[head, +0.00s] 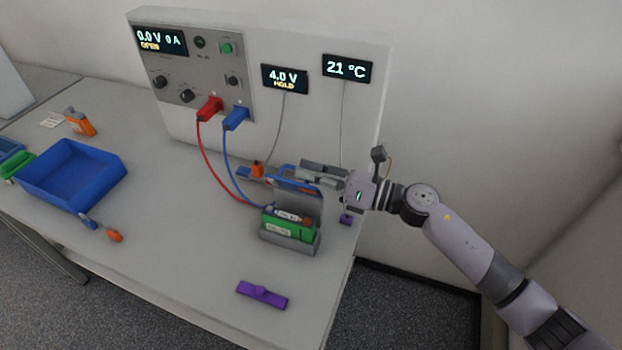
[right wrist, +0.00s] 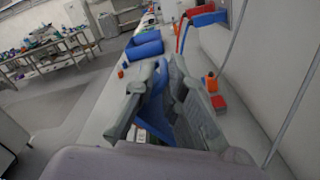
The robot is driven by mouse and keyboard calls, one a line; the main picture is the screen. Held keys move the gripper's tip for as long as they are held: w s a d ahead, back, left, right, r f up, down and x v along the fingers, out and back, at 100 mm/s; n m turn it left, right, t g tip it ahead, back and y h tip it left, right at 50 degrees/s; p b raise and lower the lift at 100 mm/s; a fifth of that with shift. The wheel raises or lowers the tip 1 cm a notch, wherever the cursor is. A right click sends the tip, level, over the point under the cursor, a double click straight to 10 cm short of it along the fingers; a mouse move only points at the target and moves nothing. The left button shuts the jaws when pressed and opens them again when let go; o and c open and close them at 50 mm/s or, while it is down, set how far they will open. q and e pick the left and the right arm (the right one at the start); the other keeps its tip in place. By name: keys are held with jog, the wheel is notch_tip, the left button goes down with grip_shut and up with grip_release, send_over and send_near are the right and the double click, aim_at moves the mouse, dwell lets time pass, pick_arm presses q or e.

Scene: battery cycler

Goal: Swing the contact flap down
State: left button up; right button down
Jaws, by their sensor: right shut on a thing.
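The contact flap (head: 299,195) is a grey plate standing raised at the back of a grey cell holder (head: 289,245), with blue parts at its top edge. A green cell block (head: 287,226) with a white label sits in the holder in front of it. My right gripper (head: 302,177) reaches in from the right at the flap's top and is shut on it. In the right wrist view, a blue part of the flap (right wrist: 160,103) shows between the grey fingers. The exact contact is partly hidden. My left gripper is not in view.
The cycler panel (head: 195,70) stands behind, with red (head: 209,108) and blue (head: 236,118) plugs and cables running toward the holder. A purple piece (head: 262,295) lies in front. A blue tray (head: 70,174) is at left. The table's middle front is clear.

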jog(key=s+f+n+b, duration=0.1)
jog(key=n+b, duration=0.2)
jog(key=b, duration=0.1)
jog(key=s+a+f+n+b, duration=0.1)
jog(key=s+n+b, duration=0.1)
jog(key=n+b, duration=0.2)
jog(key=s+f+n+b, duration=0.1)
jog(key=f+n+b, duration=0.1)
jog(key=b, duration=0.3)
jog(key=shift+s+a+n, duration=0.3)
jog(key=shift+a+n, duration=0.05)
jog(key=shift+n, duration=0.45)
jog(key=shift+s+f+n+b, duration=0.15)
jog(key=shift+n+b, duration=0.55)
jog(key=shift+b, duration=0.25)
jog(key=shift+n+b, duration=0.3)
jog(key=shift+a, duration=0.1)
jog(key=c, duration=1.9)
grip_release()
jog(key=shift+o, duration=0.9)
jog(key=shift+s, duration=0.1)
